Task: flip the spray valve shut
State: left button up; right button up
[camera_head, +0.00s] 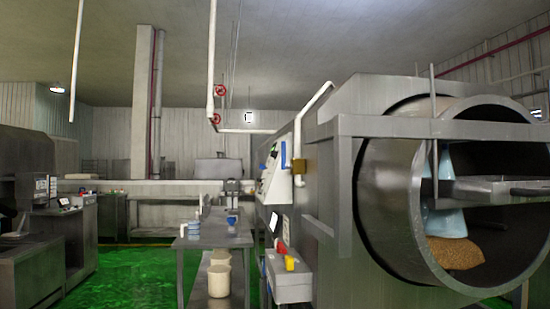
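The large grey rotary drum (385,215) stands at the right with its round mouth open. A white pipe (310,110) runs down its near left side to a small brownish-yellow fitting (298,166), which may be the spray valve; whether it is open or shut is too small to tell. Two red handwheels (219,90) sit on the ceiling pipe farther back. Neither of my grippers is in view.
A control panel (275,175) and a grey box (290,288) with a yellow part (291,263) on top are at the drum's left side. Green floor (130,275) is clear farther left.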

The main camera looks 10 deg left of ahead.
aim_at(284, 166)
jog(key=j, duration=0.55)
jog(key=i+j, duration=0.7)
jog(key=i, duration=0.15)
jog(key=i+j, duration=0.7)
jog(key=i, duration=0.15)
jog(key=i+j, duration=0.7)
jog(key=i, duration=0.2)
